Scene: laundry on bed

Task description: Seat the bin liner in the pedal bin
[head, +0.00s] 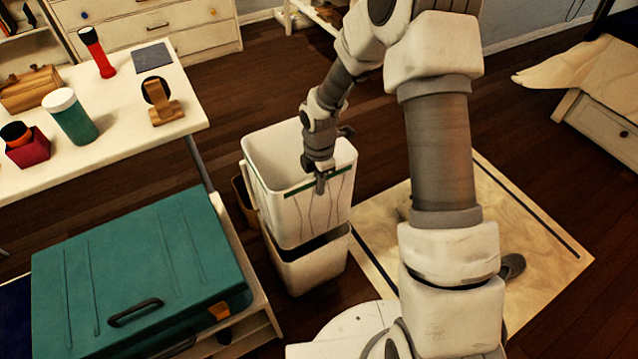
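The bin liner (301,217) is a tall, cream, open-topped box with a dark green strip near its front rim. It stands roughly upright over the pedal bin (306,273), a cream bin with a dark open mouth. The liner's lower edge is at or just above that mouth; most of the liner is above the bin's rim. Whether its bottom is inside the mouth is hard to tell. My gripper (320,184) points down and is shut on the liner's front wall at the green strip. The fingertips are small and dark here.
A brown container (243,196) stands close behind the bin's left side. A teal case (140,272) lies on a low stand at left. A white table (120,135) with several small items is beyond it. A pale mat (520,235) lies on the floor to the right.

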